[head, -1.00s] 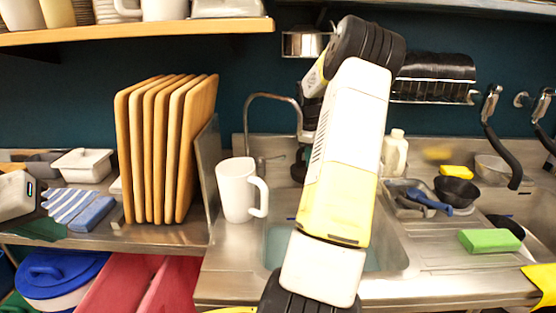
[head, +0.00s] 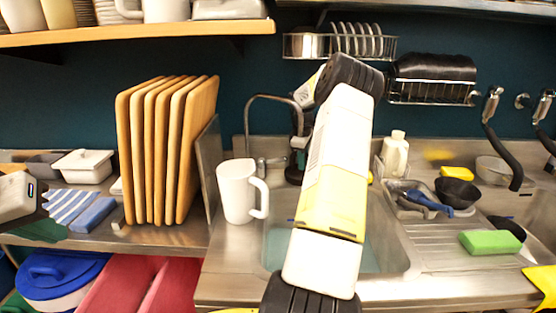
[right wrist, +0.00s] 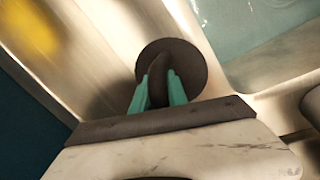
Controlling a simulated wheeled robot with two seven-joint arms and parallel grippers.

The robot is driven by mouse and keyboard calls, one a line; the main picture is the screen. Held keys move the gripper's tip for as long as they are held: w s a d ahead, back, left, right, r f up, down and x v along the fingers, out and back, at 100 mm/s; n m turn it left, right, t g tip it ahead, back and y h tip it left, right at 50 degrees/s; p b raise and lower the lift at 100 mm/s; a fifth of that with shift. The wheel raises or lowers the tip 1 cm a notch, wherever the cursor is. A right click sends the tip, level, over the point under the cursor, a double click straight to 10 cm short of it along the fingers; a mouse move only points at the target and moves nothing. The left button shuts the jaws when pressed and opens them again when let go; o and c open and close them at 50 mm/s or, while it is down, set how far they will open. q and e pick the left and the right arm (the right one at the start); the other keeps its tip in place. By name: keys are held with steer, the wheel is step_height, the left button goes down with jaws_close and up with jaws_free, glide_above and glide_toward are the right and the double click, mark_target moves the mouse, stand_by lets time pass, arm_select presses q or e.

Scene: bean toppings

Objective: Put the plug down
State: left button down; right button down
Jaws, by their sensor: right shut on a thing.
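The plug (right wrist: 199,62) is a dark round disc with a raised grip in the right wrist view. My right gripper (right wrist: 160,82) has its two teal fingers closed on that grip from both sides. The plug is over or against a pale metal surface; I cannot tell whether it touches. In the head view my right forearm rises in front of the sink and hides most of the gripper and the plug. My left gripper (head: 40,228) is at the far left edge, partly cut off, beside the striped cloth; its opening is unclear.
The sink (head: 385,257) holds water and lies behind my right forearm. A curved tap (head: 262,97) and a white mug (head: 236,192) stand at its left, near upright wooden boards (head: 165,150). A soap bottle (head: 395,152), black bowl (head: 457,192) and green sponge (head: 490,242) are at right.

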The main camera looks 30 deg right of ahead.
steer(key=c, duration=1.3)
jaws_free()
steer(key=shift+f, duration=0.1)
steer(key=r, duration=0.5)
steer(key=s+a+r, duration=0.1)
steer(key=r, duration=0.1)
steer(key=shift+r, duration=0.3)
